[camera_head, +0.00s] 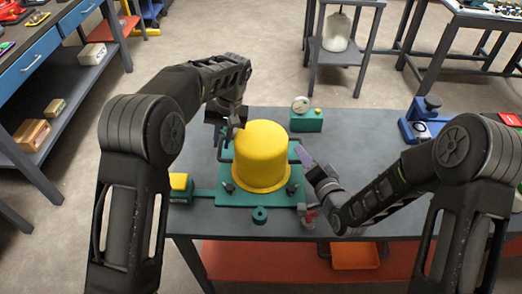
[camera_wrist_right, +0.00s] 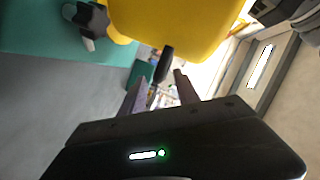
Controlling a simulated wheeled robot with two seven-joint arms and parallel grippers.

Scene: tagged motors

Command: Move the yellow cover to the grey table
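The yellow cover (camera_head: 262,155), domed with a flange, stands upright on a green base plate (camera_head: 240,200) on a grey-topped table (camera_head: 350,150). It has dark handles at its sides. My left gripper (camera_head: 222,132) is at the cover's left side by a handle; its fingers are too small and dark to tell their opening. My right gripper (camera_head: 302,157) is at the cover's right side. In the right wrist view my right gripper (camera_wrist_right: 160,90) has its fingers apart, with a dark handle (camera_wrist_right: 164,64) between or just beyond the tips, below the yellow cover (camera_wrist_right: 175,25).
A green block with a round part (camera_head: 306,120) stands behind the cover. A yellow-topped green block (camera_head: 180,187) is at the left, a green ring (camera_head: 260,215) in front. Blue equipment (camera_head: 425,122) stands at the right. A smaller grey stand (camera_head: 342,58) is further back.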

